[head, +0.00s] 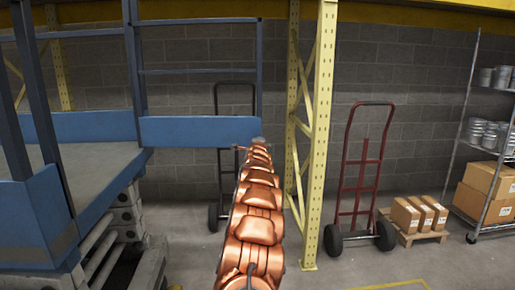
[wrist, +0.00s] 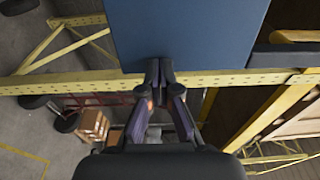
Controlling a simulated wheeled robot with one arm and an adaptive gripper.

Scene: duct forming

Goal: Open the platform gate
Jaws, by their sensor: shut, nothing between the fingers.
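The blue platform gate (head: 200,131) has a solid lower panel with thin rails above it. It extends right from a blue post (head: 134,60) at the platform deck's corner, swung outward past the deck's edge. The deck (head: 100,165) is grey, and its near right side appears open. My copper-coloured arm reaches up to the gate's free right end, and my gripper (head: 259,142) is small there. In the wrist view my gripper (wrist: 159,68) is shut and empty, its fingertips at the lower edge of a blue panel (wrist: 190,35). I cannot tell whether they touch it.
A yellow rack upright (head: 320,140) stands just right of my arm. Beyond are a red hand truck (head: 360,170), boxes on a pallet (head: 420,213) and a wire shelf (head: 462,130). A dark hand truck (head: 222,170) stands behind the gate. Floor between is clear.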

